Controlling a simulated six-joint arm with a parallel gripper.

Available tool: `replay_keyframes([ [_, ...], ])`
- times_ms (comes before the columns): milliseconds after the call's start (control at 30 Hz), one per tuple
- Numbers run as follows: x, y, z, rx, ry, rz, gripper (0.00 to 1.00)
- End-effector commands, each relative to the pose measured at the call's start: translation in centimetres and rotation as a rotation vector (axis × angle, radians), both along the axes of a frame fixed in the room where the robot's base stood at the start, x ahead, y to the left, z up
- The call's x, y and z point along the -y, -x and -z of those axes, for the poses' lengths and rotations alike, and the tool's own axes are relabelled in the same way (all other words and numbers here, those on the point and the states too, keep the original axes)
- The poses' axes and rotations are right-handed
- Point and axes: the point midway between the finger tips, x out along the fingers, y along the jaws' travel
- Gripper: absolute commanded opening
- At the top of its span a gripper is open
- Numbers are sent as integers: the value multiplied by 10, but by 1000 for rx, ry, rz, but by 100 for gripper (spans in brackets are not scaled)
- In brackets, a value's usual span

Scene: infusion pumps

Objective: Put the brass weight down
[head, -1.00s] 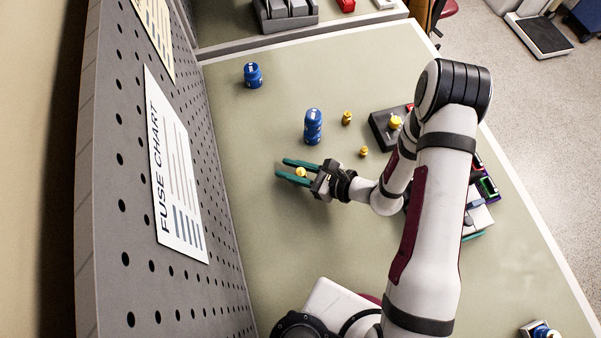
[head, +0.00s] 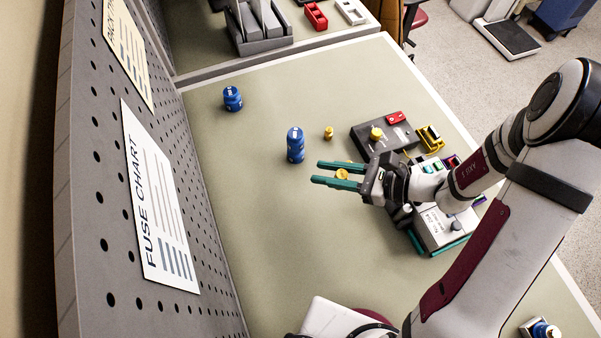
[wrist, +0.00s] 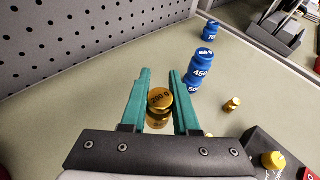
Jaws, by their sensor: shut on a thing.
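The brass weight (head: 342,174) is between the teal fingers of my gripper (head: 338,175), which are shut on it. In the wrist view its round top (wrist: 159,98) faces the camera with a "200 g"-like mark, and my gripper (wrist: 160,98) has a finger on each side. I cannot tell how high its base is above the table. Another brass weight (head: 328,133) stands apart, beyond my fingers; it also shows in the wrist view (wrist: 232,104). A bit of brass shows just behind my far finger, mostly hidden.
A blue stack (head: 295,145) stands left of my fingertips, and another blue weight (head: 233,99) farther back. The pegboard (head: 110,215) borders the left. Bare table (head: 290,235) lies in front.

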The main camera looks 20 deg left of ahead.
Motion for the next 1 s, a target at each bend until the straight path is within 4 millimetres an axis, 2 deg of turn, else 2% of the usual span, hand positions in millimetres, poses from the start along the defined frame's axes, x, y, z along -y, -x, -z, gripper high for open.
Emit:
replay_keyframes([
  [67, 6, -6, -3, 1, 0, 5, 0],
  [167, 8, -29, 0, 1, 0, 26, 0],
  [267, 6, -69, 6, 3, 0, 67, 0],
  [400, -3, -139, 9, 4, 0, 151, 0],
  [500, -13, -188, 4, 4, -2, 215, 0],
  [600, -22, -223, -2, 2, -2, 263, 0],
  [700, -30, -241, -7, 1, -2, 290, 0],
  [767, -39, -244, -2, -3, -2, 295, 0],
  [1000, -112, -243, 42, -4, -1, 294, 0],
])
